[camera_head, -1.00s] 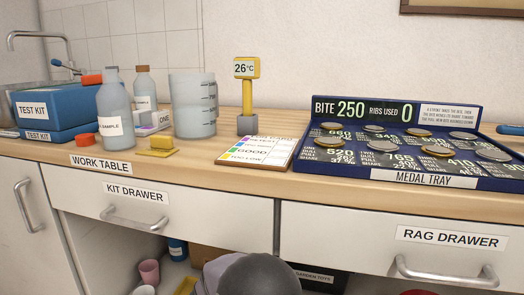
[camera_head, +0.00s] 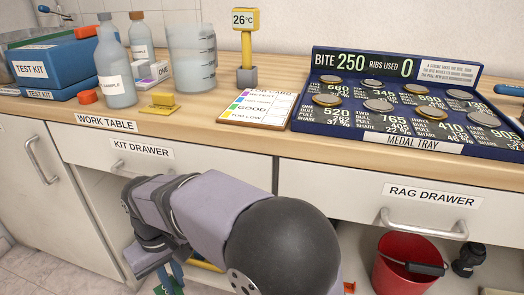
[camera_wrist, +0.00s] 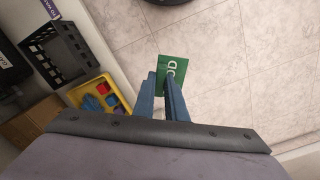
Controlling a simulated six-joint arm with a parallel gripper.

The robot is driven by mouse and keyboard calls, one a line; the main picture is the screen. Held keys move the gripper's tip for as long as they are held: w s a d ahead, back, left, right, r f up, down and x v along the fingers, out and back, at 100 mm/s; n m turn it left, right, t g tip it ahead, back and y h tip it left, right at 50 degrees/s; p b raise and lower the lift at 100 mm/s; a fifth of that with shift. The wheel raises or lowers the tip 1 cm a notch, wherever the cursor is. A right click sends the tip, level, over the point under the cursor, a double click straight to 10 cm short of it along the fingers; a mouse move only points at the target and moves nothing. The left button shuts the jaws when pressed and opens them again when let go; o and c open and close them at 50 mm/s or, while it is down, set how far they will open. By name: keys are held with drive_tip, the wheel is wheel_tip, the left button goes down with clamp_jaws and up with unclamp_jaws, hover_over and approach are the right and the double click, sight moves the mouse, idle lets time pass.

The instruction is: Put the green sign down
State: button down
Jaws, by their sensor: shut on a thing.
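The green sign (camera_wrist: 178,66) is a flat green card with white letters ending in "OD", partly covered by a finger. It sits between the blue fingertips of my gripper (camera_wrist: 160,76) in the wrist view, above the pale tiled floor (camera_wrist: 230,100). My gripper is shut on it. In the head view, a small green part of the sign (camera_head: 168,287) shows at the bottom edge, below the work table front. The rest of it is cut off there. I cannot tell its exact height above the floor.
A yellow tray (camera_wrist: 100,95) with red and blue pieces and a black crate (camera_wrist: 62,55) stand left in the wrist view. A red bucket (camera_head: 400,270) stands under the rag drawer (camera_head: 425,205). The medal tray (camera_head: 410,145) is on the counter. Floor tiles right of the sign are clear.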

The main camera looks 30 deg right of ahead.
drive_tip(key=s+a+r+n+p, duration=0.3)
drive_tip(key=s+a+r+p, duration=0.15)
drive_tip(key=a+r, duration=0.3)
drive_tip(key=s+a+r+n+p, duration=0.25)
drive_tip(key=a+r+p, duration=0.25)
drive_tip(key=a+r, duration=0.3)
wheel_tip(320, 180, up, 32)
drive_tip(key=m+p, duration=1.7)
drive_tip(key=p, duration=2.6)
hover_over(270, 106)
drive_tip(key=shift+w+d, duration=0.1)
drive_tip(key=shift+f+p, duration=1.2)
drive_tip(key=shift+f, duration=3.8)
